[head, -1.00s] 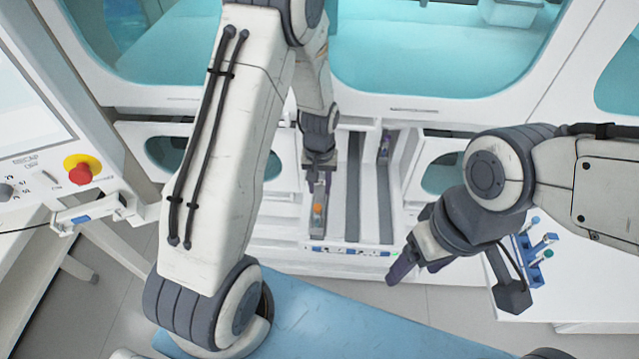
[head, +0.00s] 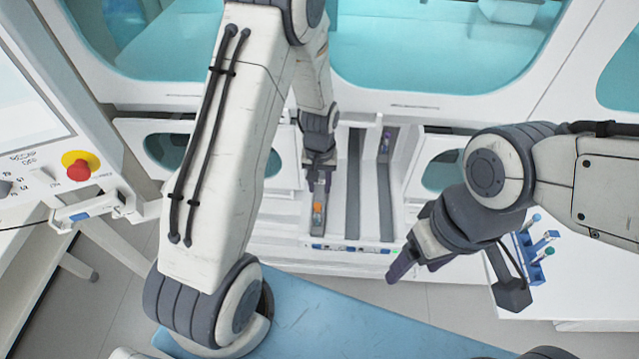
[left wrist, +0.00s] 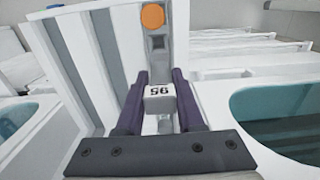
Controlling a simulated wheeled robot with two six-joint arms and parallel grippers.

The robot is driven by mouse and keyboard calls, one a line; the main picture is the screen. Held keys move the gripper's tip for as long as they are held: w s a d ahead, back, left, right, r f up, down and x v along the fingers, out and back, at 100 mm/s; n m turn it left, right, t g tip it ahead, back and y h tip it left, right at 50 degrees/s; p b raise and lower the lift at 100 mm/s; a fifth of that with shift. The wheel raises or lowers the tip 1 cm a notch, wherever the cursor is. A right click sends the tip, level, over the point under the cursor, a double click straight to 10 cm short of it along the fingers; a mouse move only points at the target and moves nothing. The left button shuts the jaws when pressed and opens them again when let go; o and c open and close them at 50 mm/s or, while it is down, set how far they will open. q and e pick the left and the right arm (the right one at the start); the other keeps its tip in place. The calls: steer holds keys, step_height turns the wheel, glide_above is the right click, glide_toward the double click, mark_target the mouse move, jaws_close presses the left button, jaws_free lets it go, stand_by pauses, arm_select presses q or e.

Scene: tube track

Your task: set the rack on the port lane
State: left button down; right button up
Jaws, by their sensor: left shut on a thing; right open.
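The rack (head: 318,222) is a narrow grey strip with an orange round top on it. It also shows in the left wrist view (left wrist: 158,45), with a white label reading 95, upside down. My left gripper (head: 318,178) is shut on the rack at its far end; its purple fingers (left wrist: 160,98) flank the label block. The rack lies lengthwise along the leftmost lane of the white lane tray (head: 337,205). The rack covers that lane, and I cannot tell whether it touches the floor. My right gripper (head: 412,268) is open and empty, right of the tray's front.
A blue holder with several tubes (head: 536,248) sits on the right table. A red emergency button (head: 79,167) is at the left.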

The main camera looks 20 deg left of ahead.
arm_select(q)
steer(key=shift+f, duration=0.3)
steer(key=shift+c, duration=2.2)
jaws_free()
step_height(320, 180, up, 11)
steer(key=shift+f+b, duration=0.2)
steer(key=shift+b, duration=0.7)
